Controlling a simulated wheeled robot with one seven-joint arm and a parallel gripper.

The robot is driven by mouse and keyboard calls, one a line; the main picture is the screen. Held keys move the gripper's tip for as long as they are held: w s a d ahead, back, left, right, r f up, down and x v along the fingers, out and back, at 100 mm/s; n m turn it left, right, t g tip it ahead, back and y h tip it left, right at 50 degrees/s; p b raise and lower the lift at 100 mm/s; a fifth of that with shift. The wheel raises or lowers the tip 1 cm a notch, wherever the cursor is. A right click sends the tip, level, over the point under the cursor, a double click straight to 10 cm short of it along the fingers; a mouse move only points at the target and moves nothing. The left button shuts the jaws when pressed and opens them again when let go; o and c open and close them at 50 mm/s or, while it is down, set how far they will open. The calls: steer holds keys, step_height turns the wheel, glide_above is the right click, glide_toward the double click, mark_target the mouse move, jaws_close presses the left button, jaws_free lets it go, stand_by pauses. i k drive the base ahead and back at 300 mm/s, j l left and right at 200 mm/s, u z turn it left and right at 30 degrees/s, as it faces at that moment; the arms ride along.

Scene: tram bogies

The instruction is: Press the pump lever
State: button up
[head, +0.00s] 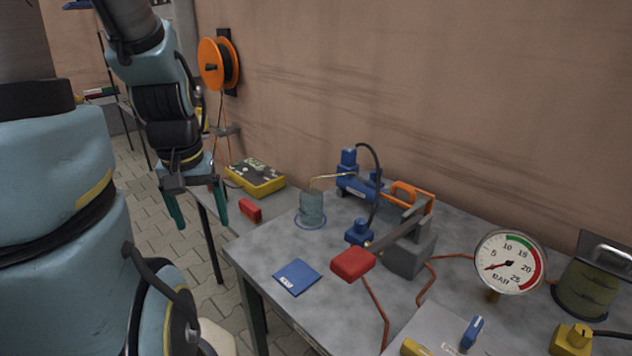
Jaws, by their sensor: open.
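The pump lever (395,232) is a grey bar with a red block-shaped grip (352,264) at its near left end. It rises to the right over a grey pump body (409,256) on the grey workbench. My gripper (197,222) hangs pointing down at the left, beyond the bench's left edge. Its two green fingers are apart with nothing between them. It is well to the left of the red grip and does not touch it. A round pressure gauge (510,262) stands right of the pump, its needle toward the low end.
On the workbench (255,247) are a blue card (297,277), a glass jar (312,206), a blue valve unit (357,180) and a small red block (250,210). A yellow meter (255,177) sits behind. A dark green canister (588,285) stands far right. Orange hoses cross the bench.

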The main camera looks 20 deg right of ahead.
mark_target(350, 263)
steer(key=k+j+z, duration=0.1)
steer(key=z, duration=0.8)
steer(key=i+z, duration=0.15)
